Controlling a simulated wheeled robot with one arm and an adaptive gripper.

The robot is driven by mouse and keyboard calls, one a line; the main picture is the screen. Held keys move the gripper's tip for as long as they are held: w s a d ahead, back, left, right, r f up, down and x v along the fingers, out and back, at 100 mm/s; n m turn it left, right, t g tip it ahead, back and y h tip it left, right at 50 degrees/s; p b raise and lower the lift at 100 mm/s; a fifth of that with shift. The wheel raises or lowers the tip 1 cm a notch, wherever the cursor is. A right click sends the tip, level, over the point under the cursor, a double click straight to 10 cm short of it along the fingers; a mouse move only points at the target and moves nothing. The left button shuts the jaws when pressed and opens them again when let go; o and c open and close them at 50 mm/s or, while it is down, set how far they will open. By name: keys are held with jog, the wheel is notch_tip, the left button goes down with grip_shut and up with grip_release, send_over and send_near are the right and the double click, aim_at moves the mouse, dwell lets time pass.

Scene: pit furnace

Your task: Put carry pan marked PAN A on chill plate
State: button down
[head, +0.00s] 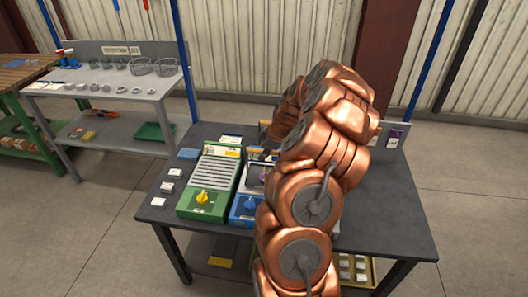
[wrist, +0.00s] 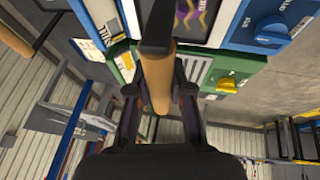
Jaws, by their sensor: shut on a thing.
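My gripper (wrist: 159,92) is shut on a tan, rod-shaped handle (wrist: 157,75) with a black end bracket. The handle crosses the middle of the wrist view. Beyond it is a dark face with purple and yellow wavy marks (wrist: 190,18); I cannot tell whether this is the pan's inside. No PAN A marking is readable. In the head view my copper arm hides most of the held thing. A green unit (head: 209,182) with a pale slatted top and yellow knob stands beside a blue unit (head: 243,207) with a blue knob. I cannot tell which is the chill plate.
The units stand on a dark table (head: 160,205). Small white-labelled blocks (head: 167,187) lie along its left side. A grey bench (head: 120,90) with wire baskets stands at the back left. The table's right side (head: 390,210) looks clear.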

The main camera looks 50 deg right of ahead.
jog(key=shift+f, duration=0.1)
jog(key=c, duration=1)
grip_release()
jog(key=shift+c, duration=0.2)
jog(key=shift+r, duration=0.2)
jog(key=b+v, duration=0.3)
jog(key=v, duration=0.9)
jog(key=s+a+r+m+g+y, duration=0.1)
jog(key=a+r+g, duration=0.1)
jog(key=a, duration=1.2)
jog(key=s+a+r+g, duration=0.1)
jog(key=s+a+r, duration=0.1)
jog(key=a, duration=1.1)
jog(key=s+a+f+m+g, duration=0.1)
jog(key=s+a+m, duration=0.1)
jog(key=s+a, duration=0.2)
jog(key=s+a+f+m+g+h, duration=0.1)
jog(key=s+a, duration=0.3)
jog(key=s, duration=0.7)
jog(key=s+a+f+m+g, duration=0.1)
jog(key=s+a+m, duration=0.2)
jog(key=s, duration=0.4)
jog(key=shift+s+a+g+h, duration=0.35)
jog(key=shift+a+g+h, duration=0.05)
jog(key=shift+a, duration=0.15)
